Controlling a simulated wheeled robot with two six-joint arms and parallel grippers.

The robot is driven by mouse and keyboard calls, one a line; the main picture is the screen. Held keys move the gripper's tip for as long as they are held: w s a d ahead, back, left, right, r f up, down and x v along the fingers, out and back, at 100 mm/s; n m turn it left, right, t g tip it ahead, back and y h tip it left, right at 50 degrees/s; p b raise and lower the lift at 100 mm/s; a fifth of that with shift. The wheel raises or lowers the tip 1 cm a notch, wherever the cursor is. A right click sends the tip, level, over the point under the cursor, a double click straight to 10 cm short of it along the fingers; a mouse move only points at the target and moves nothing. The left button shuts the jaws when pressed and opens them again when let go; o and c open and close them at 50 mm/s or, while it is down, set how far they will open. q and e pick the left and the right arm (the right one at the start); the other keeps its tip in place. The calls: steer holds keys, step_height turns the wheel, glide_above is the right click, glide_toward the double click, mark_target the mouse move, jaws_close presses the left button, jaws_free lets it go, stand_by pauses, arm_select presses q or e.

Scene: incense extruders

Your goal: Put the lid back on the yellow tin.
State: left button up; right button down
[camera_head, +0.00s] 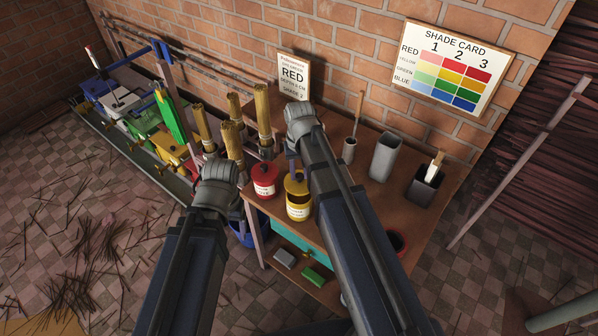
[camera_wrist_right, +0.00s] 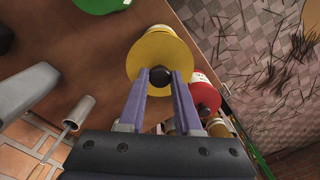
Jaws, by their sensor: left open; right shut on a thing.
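The yellow tin (camera_head: 298,212) with a white label stands on the brown bench, right of the red tin (camera_head: 265,190). My right gripper (camera_head: 292,163) is over it, partly hidden by my own forearm. In the right wrist view its two purple fingers (camera_wrist_right: 160,78) are shut on the dark knob of the round yellow lid (camera_wrist_right: 158,48). The lid is at the tin's top; dark shows around the tin's mouth in the head view, and I cannot tell whether the lid is seated. My left gripper (camera_head: 211,153) is open, left of the tins, its fingers mostly hidden.
A grey container (camera_head: 384,157) and a dark box (camera_head: 426,186) stand at the bench's right. A green round thing (camera_wrist_right: 100,4) shows in the wrist view. A shade card (camera_head: 455,68) hangs on the brick wall.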

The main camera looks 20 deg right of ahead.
mark_target(299, 182)
steer(key=shift+f+b, duration=2.2)
steer(key=shift+f, duration=0.35)
steer(key=shift+f, duration=0.1)
steer(key=c, duration=0.5)
jaws_free()
steer(key=shift+o, duration=0.3)
steer(key=o, duration=0.4)
